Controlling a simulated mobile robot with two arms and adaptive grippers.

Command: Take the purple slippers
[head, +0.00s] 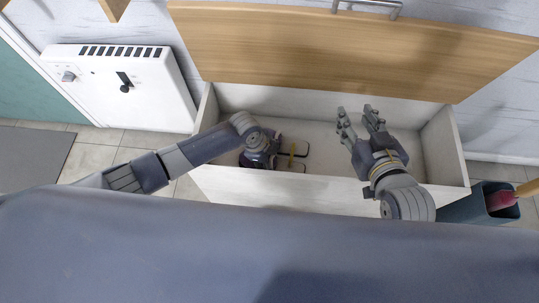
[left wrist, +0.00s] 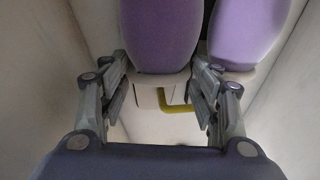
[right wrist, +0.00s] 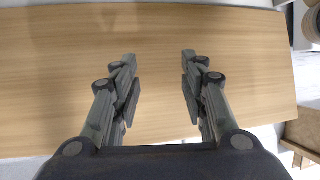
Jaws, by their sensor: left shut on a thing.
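Two purple slippers lie side by side in the left wrist view, one nearer (left wrist: 160,35) and one to its right (left wrist: 248,32). My left gripper (head: 270,155) is down inside the white open bin (head: 300,190). In the left wrist view its fingers (left wrist: 160,80) stand on both sides of the nearer slipper and are shut on it. In the head view the gripper mostly hides the slippers. My right gripper (head: 358,112) is above the right half of the bin, with its fingers apart and nothing between them; it also shows in the right wrist view (right wrist: 157,70).
The wooden front panel (head: 360,50) with a metal handle stands behind the bin. A yellow piece (left wrist: 178,108) shows by the slippers. A white heater (head: 122,85) is at left, and a dark bucket (head: 480,205) at right. The bin's right half looks empty.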

